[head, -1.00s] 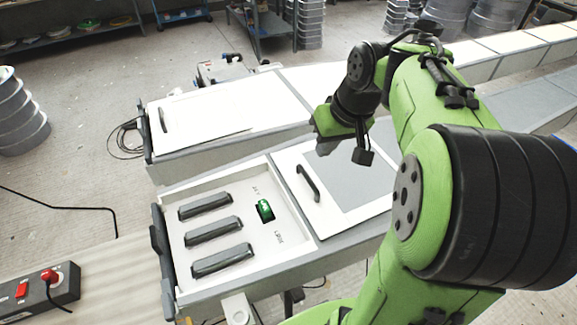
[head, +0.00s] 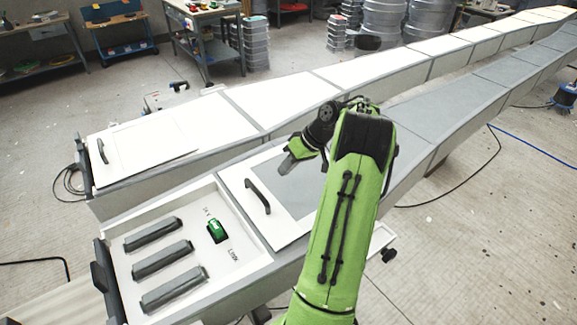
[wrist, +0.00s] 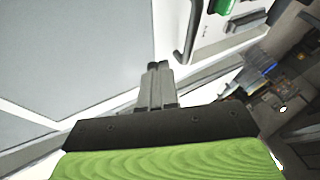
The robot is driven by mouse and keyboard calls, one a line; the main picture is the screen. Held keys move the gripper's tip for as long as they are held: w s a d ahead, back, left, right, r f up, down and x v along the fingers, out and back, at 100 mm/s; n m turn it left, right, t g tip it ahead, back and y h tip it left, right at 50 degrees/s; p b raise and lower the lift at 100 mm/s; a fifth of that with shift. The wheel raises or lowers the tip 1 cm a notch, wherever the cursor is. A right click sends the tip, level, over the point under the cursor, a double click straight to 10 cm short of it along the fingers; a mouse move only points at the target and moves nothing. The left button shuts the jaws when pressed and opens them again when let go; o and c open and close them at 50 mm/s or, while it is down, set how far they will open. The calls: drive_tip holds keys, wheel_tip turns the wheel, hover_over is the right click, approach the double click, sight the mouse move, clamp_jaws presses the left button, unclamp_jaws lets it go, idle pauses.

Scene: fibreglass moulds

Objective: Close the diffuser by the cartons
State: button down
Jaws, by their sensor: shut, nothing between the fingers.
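The near mould unit (head: 110,235) has an open recess at its left end with several dark grey bars and a green rocker-like piece (head: 217,230) in it. No part is clearly marked as a diffuser, and I cannot make out cartons. My gripper (head: 287,166) is shut and empty, above the panel and beyond the handle, apart from it. In the wrist view its fingers (wrist: 157,85) are together, with the handle (wrist: 181,57) beside them.
A second white mould with a closed-looking handled panel (head: 145,150) runs behind. Long white and grey moulds stretch to the right. A black cable (head: 470,180) lies on the floor at right.

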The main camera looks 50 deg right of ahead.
sight(280, 192)
drive_tip(key=x, duration=0.4)
drive_tip(key=shift+f+b, duration=0.15)
drive_tip(key=shift+b, duration=0.25)
drive_tip(key=shift+w+a+f+b, duration=0.1)
drive_tip(key=shift+w+a, duration=0.1)
drive_tip(key=shift+a, duration=0.4)
drive_tip(key=shift+w+a+f+b, duration=0.1)
drive_tip(key=shift+w+a, duration=0.1)
drive_tip(key=shift+a, duration=0.4)
drive_tip(key=shift+w+a+f+b, duration=0.1)
drive_tip(key=shift+w+a, duration=0.1)
drive_tip(key=shift+a, duration=0.45)
drive_tip(key=w+a+b, duration=0.2)
drive_tip(key=w+a, duration=0.1)
drive_tip(key=a, duration=0.8)
drive_tip(key=w+a+b, duration=0.2)
drive_tip(key=w+a, duration=0.2)
drive_tip(key=a, duration=0.8)
drive_tip(key=w+a+b, duration=0.2)
drive_tip(key=w+a, duration=0.2)
drive_tip(key=a, duration=0.7)
drive_tip(key=shift+a, duration=0.45)
drive_tip(key=shift+r, duration=0.15)
